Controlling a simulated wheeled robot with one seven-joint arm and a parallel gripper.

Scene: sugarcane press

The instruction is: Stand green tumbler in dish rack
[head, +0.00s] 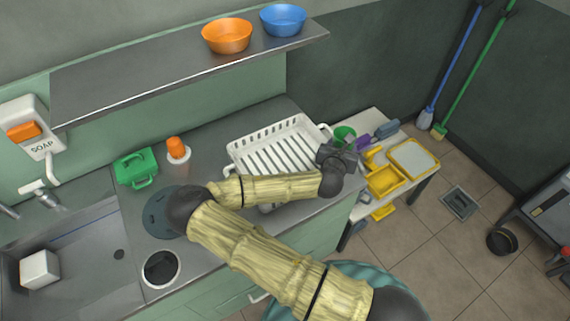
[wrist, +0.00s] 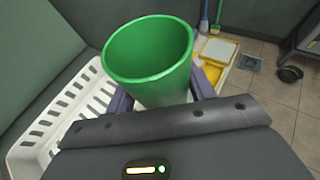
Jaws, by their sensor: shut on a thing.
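The green tumbler (wrist: 148,62) is held upright, or nearly so, between the fingers of my gripper (wrist: 160,100) in the wrist view, its open mouth facing up. In the head view the green tumbler (head: 344,134) shows just beyond my gripper (head: 340,150), near the right end of the dish rack. The white slatted dish rack (head: 238,150) lies on the counter to the left of the tumbler. It also shows in the wrist view (wrist: 30,140), at the left. My wrist and forearm cover the rack's lower right part in the head view.
A side table with a yellow tray (head: 388,181) and a yellow-framed board (head: 414,159) stands right of the counter. A green caddy (head: 135,167) and orange cup (head: 175,147) are left of the rack. A shelf (head: 130,85) with orange and blue bowls overhangs the counter.

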